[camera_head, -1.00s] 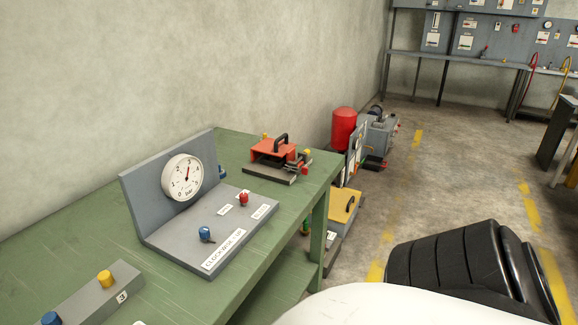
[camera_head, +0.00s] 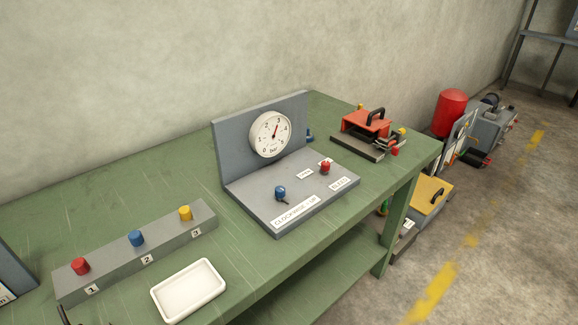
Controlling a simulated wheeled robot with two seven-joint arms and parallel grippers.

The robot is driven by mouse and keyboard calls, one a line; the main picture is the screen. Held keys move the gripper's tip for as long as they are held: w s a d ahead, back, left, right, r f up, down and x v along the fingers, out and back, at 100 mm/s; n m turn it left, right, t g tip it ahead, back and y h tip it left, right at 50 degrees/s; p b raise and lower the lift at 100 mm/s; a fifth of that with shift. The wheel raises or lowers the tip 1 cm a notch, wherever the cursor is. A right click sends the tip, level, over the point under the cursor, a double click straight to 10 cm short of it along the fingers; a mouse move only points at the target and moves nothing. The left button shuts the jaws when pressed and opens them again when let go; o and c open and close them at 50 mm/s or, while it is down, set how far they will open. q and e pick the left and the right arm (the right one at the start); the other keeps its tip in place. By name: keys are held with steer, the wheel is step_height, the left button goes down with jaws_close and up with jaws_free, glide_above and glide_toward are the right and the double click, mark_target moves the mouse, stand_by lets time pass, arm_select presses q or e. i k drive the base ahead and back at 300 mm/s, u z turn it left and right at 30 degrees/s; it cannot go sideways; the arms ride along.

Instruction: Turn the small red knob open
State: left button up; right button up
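A small red knob (camera_head: 326,167) stands on the grey base of the gauge stand (camera_head: 255,203), beside small white labels, one of which seems to read BLEED. A blue knob (camera_head: 280,193) stands to its left on the same base, behind a label reading CLOCKWISE UP. A round white gauge (camera_head: 270,134) marked bar is on the upright plate behind them. The red knob's turn position is too small to tell. Neither of my grippers is in view.
The stand is on a green table (camera_head: 130,190). A grey block (camera_head: 150,260) with red, blue and yellow knobs and a white tray (camera_head: 188,291) are to the left. A red clamp-like device (camera_head: 366,126) sits at the right.

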mark_target(325, 165)
steer(key=k, duration=0.5)
steer(key=z, duration=1.45)
steer(key=i, duration=1.2)
steer(key=u, duration=1.2)
